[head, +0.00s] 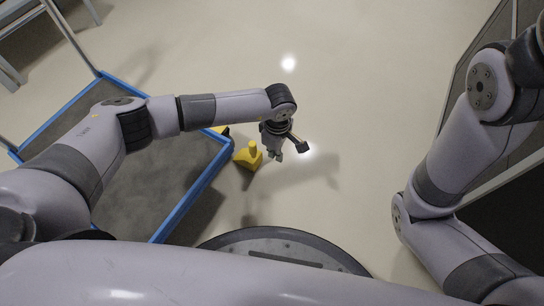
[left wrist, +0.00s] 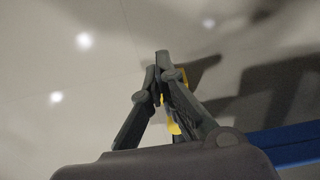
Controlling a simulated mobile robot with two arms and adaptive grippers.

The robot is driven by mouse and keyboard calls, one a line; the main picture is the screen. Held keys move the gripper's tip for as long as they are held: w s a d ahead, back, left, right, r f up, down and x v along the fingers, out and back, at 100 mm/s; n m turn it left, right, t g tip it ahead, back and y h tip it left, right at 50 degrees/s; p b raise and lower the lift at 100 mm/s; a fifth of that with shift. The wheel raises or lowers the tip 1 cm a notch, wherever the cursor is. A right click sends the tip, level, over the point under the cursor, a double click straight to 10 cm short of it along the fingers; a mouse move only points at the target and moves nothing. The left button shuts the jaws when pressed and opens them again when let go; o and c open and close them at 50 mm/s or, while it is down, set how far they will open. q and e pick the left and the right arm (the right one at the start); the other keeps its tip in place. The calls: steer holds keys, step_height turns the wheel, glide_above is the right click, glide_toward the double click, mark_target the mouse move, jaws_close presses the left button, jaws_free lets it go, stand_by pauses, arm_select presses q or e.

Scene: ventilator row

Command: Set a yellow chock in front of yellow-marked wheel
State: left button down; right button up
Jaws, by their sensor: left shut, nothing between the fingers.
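My left gripper (head: 277,157) is above the floor just right of the chock in the head view, shut and empty. In the left wrist view its fingertips (left wrist: 160,66) meet, and yellow parts (left wrist: 181,75) show behind the fingers, mostly hidden. A small yellow and dark patch (head: 222,130) shows at the cart corner under my left arm; I cannot tell whether it is the marked wheel. My right gripper is out of view.
The cart has a grey deck, and its blue edge also shows in the left wrist view (left wrist: 285,146). Pale floor (head: 345,120) is clear to the right of the chock. A dark framed unit (head: 510,205) stands at the right, behind my right arm.

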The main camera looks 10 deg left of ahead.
mark_target(250, 158)
arm_select(q)
step_height(250, 158, down, 10)
steer(key=b, duration=0.6)
steer(key=shift+s+d+r+b, duration=0.1)
steer(key=shift+r+b, duration=0.05)
steer(key=shift+b, duration=0.15)
steer(key=a+b, duration=0.1)
steer(key=w+a+b, duration=0.1)
steer(key=a, duration=0.1)
steer(key=shift+w+a, duration=0.1)
steer(key=shift+w+a+b, duration=0.1)
steer(key=shift+a+b, duration=0.2)
steer(key=shift+b, duration=0.05)
